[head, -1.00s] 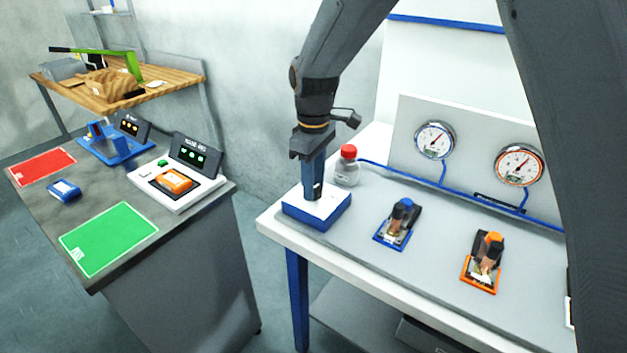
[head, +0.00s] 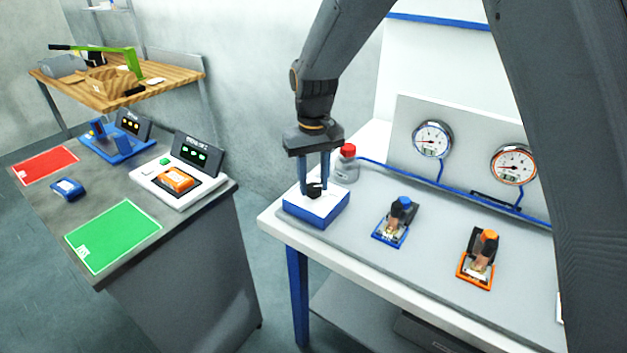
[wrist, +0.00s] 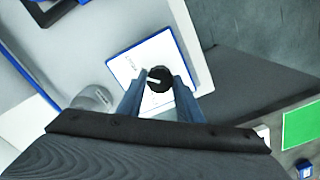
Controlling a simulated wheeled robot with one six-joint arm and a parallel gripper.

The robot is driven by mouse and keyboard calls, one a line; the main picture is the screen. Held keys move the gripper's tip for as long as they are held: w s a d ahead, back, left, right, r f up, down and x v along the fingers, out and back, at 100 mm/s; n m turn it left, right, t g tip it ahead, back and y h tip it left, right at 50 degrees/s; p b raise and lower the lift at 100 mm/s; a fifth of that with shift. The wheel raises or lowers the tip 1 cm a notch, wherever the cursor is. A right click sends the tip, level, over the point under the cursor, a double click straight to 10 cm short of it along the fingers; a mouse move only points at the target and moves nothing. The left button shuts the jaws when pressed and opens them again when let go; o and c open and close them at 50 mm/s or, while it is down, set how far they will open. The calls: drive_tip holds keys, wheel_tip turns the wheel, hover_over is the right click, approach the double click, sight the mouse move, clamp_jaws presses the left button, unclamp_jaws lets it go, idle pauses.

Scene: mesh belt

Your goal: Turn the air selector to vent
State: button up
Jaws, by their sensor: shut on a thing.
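The air selector is a blue box with a white top (head: 316,207) on the near left corner of the grey-topped bench. Its black knob (head: 314,189) stands between the two blue fingers of my gripper (head: 314,192), which is shut on it from above. In the wrist view the knob (wrist: 160,74) shows a white pointer mark facing left, between my fingertips (wrist: 159,84). Small lettering lies on the white top (wrist: 150,50), too small to read. Two round gauges, one blue-rimmed (head: 432,139) and one orange-rimmed (head: 514,164), stand behind, their needles pointing leftward.
A red-capped bottle (head: 347,168) stands close behind my gripper. A blue device (head: 397,222) and an orange device (head: 479,259) sit to the right on the bench. A grey table with a green mat (head: 113,236) is at left, across a gap.

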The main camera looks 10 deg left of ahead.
sight(314, 186)
idle(0.3)
drive_tip(key=o, duration=1)
drive_tip(key=shift+o, duration=0.2)
wheel_tip(314, 186, up, 8)
drive_tip(key=shift+f+b, duration=0.1)
drive_tip(key=shift+b, duration=1.1)
